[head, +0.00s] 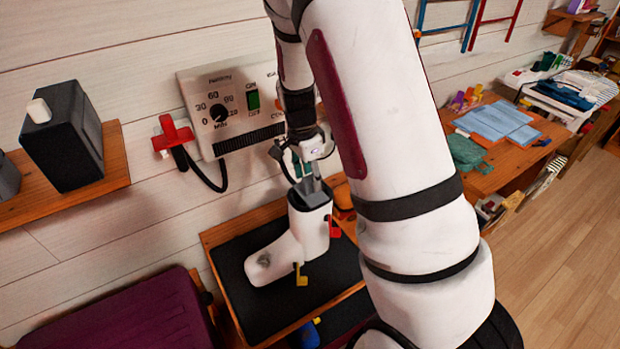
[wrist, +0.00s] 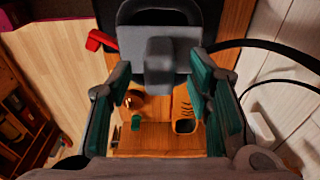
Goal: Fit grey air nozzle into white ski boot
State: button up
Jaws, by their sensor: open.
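The white ski boot (head: 291,243) stands upright on a black mat, toe toward the lower left, with a red buckle and a yellow clip. The grey air nozzle (head: 312,192) sits at the boot's top opening; how deep it goes is hidden. In the wrist view, the nozzle's grey block (wrist: 166,68) shows between my fingers. My gripper (head: 305,172) is open just above the boot. In the wrist view, its green-padded fingers (wrist: 162,95) are on both sides of the block, with gaps showing. The boot is mostly hidden in that view.
The black mat (head: 245,302) lies in a wooden tray against the wall. A dial panel (head: 215,92) with a black hose and red handle (head: 172,134) is close behind. A dark box (head: 62,135) stands on a shelf at left; a maroon case (head: 135,318) lies below.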

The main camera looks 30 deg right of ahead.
notch_tip(320, 180, up, 11)
jog(key=a, duration=0.1)
jog(key=shift+f, duration=0.2)
jog(key=shift+a, duration=0.15)
dwell(0.3)
jog(key=s+a+r+n+t+y, duration=0.1)
jog(key=s+a+r+n, duration=0.25)
jog(key=s+r, duration=0.2)
jog(key=s+a+r+n+t+y, duration=0.1)
jog(key=s+a+r+n+t, duration=0.1)
jog(key=s+a+r+n, duration=0.25)
jog(key=s+a+r+n+t, duration=0.1)
jog(key=s+r+n, duration=0.2)
jog(key=s+n, duration=0.2)
jog(key=s+a+r+n+t, duration=0.1)
jog(key=s+a+r+n, duration=0.1)
jog(key=s+n, duration=0.3)
jog(key=shift+s+a+r+t+h, duration=0.3)
jog(key=shift+s+r, duration=0.45)
jog(key=shift+s, duration=0.45)
jog(key=shift+c, duration=0.2)
